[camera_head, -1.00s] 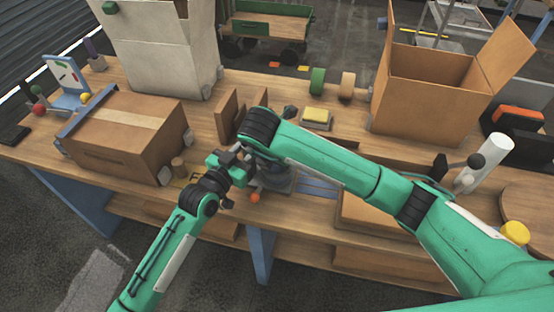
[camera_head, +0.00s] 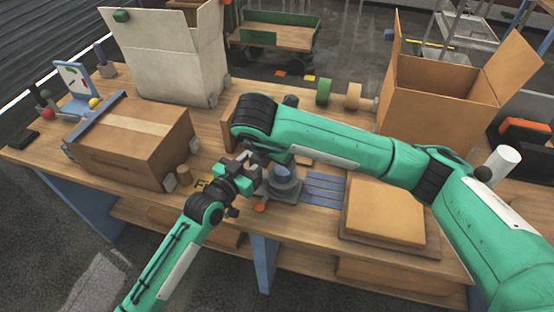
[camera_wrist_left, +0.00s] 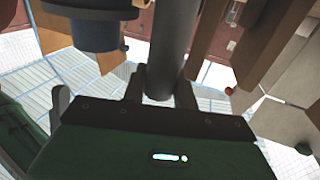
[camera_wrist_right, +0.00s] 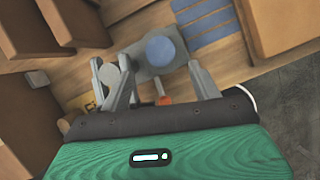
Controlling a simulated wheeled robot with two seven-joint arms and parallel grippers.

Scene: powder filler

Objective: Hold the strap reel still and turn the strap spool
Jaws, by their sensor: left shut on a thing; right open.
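The strap reel (camera_head: 287,190) is a grey base with a post, standing at the middle of the table's front edge. The blue round strap spool (camera_head: 285,172) sits on the base; it shows from above in the right wrist view (camera_wrist_right: 160,50). My left gripper (camera_head: 252,167) is shut on the grey upright post (camera_wrist_left: 170,45), with the spool beside it in the left wrist view (camera_wrist_left: 93,32). My right gripper (camera_wrist_right: 155,82) points down at the spool with fingers apart; the spool lies beyond the fingertips, and contact cannot be told. In the head view my right wrist hides its fingers.
A small orange knob (camera_head: 260,207) is beside the base. A taped carton (camera_head: 135,140) stands left, a flat carton (camera_head: 385,210) right, and an open box (camera_head: 440,100) behind it. Blue slats (camera_head: 323,188) lie right of the reel. My right arm crosses above the table.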

